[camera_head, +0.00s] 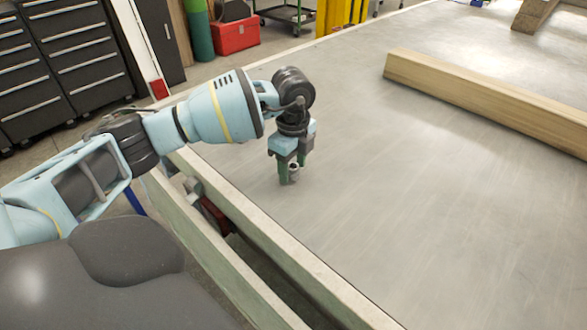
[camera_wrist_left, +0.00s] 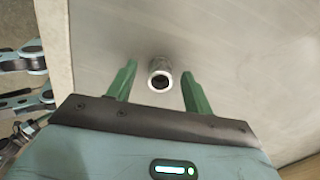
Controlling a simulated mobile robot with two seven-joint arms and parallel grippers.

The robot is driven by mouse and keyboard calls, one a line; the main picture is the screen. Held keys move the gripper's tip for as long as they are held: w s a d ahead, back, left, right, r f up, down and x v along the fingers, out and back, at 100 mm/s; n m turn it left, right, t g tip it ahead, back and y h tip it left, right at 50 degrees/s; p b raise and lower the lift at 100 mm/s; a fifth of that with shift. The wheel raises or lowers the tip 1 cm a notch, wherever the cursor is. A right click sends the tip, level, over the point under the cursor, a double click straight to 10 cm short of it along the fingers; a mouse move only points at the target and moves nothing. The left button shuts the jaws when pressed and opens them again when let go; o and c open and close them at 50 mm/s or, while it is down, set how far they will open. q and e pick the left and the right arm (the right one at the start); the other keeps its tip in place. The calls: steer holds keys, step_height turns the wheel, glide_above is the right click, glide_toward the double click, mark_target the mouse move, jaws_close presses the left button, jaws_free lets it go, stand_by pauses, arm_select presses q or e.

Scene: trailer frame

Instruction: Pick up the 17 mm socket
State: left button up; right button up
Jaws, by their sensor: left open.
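The 17 mm socket (camera_wrist_left: 160,74) is a small silver metal cylinder standing upright on the grey metal deck, its dark round opening facing my left wrist camera. In the head view the socket (camera_head: 293,170) shows small, partly covered by the gripper. My left gripper (camera_head: 292,177) points down over it, with green fingers and a pale blue body. In the left wrist view the left gripper's fingers (camera_wrist_left: 158,85) are apart, one on each side of the socket, with a gap visible on both sides. My right gripper is not in view.
The grey deck (camera_head: 340,230) is wide and mostly clear. A long wooden beam (camera_head: 480,92) lies on it to the right. A pale frame rail (camera_head: 265,235) runs along the near-left edge. A red toolbox (camera_head: 236,35) and dark drawer cabinets (camera_head: 60,60) stand beyond.

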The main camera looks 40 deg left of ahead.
mark_target(291, 167)
arm_select(q)
steer(key=shift+f, duration=0.3)
jaws_close()
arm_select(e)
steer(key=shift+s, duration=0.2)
arm_select(q)
steer(key=shift+r, duration=0.1)
steer(key=shift+r, duration=0.4)
steer(key=r, duration=0.1)
steer(key=r+p, duration=0.1)
steer(key=shift+s+r, duration=0.3)
steer(key=shift+r, duration=0.1)
steer(key=s, duration=0.9)
steer(key=s+a+r+p, duration=0.1)
steer(key=s, duration=0.4)
steer(key=shift+s, duration=0.1)
steer(key=shift+s+a+r, duration=0.1)
steer(key=shift+s+r, duration=0.05)
steer(key=shift+s, duration=0.4)
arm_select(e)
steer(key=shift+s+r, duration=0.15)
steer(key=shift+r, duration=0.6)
